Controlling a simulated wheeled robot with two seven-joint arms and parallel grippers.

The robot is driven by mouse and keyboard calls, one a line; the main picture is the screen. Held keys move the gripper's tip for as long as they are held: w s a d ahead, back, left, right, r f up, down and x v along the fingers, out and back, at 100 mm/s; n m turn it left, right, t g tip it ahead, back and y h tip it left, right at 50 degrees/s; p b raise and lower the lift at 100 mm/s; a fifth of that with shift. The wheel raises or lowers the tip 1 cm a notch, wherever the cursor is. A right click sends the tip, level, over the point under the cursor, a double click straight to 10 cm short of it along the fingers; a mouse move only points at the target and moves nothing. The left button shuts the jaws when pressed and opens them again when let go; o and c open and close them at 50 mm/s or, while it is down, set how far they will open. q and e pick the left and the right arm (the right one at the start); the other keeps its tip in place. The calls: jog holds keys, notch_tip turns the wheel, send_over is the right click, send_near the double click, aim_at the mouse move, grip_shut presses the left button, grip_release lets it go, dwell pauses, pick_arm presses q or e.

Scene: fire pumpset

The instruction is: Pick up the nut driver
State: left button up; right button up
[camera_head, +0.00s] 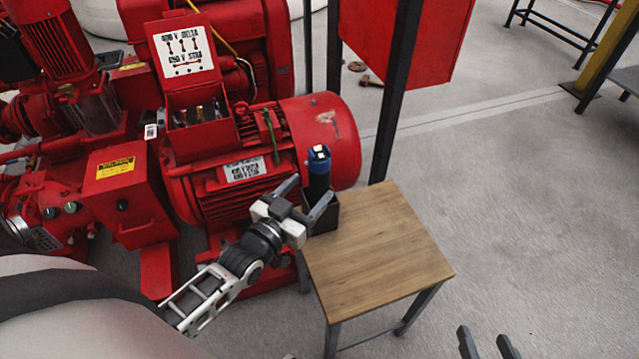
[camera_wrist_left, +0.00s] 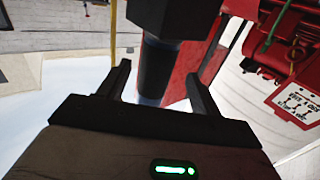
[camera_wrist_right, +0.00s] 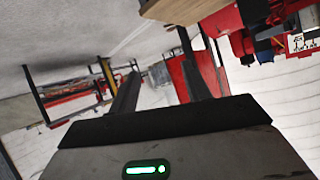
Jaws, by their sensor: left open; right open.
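The nut driver (camera_head: 320,174), a dark tool with a blue top, stands upright in a black holder (camera_head: 326,218) on the small wooden table. In the left wrist view the nut driver (camera_wrist_left: 158,68) shows upside down below the holder (camera_wrist_left: 172,18). My left gripper (camera_head: 304,197) is open, with its fingers on either side of the nut driver in the picture; contact cannot be made out. It also shows in the left wrist view (camera_wrist_left: 160,88). My right gripper (camera_head: 488,344) is open and empty, low to the right of the table, away from the nut driver.
The wooden table top (camera_head: 380,255) is bare apart from the holder. A red motor (camera_head: 260,150) with an open terminal box (camera_head: 200,120) stands close behind and left. A dark post (camera_head: 392,95) carrying a red panel (camera_head: 410,40) rises behind the table.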

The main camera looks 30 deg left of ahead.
aim_at(325, 174)
pick_arm(q)
jog(key=shift+w+d+b, duration=0.15)
jog(key=shift+w+d, duration=0.05)
jog(key=shift+w, duration=0.8)
jog(key=shift+w+d+b, duration=0.15)
jog(key=shift+w+b, duration=0.05)
jog(key=shift+w, duration=0.85)
jog(key=shift+w+d+b, duration=0.15)
jog(key=shift+w+d, duration=0.05)
jog(key=shift+w, duration=0.8)
jog(key=c, duration=1.1)
jog(key=shift+r, duration=0.15)
jog(key=shift+c, duration=0.3)
pick_arm(e)
jog(key=shift+w+a+f, duration=0.1)
jog(key=shift+a+f, duration=0.05)
jog(key=shift+f, duration=0.35)
jog(key=shift+w+a+f, duration=0.1)
jog(key=shift+f, duration=0.4)
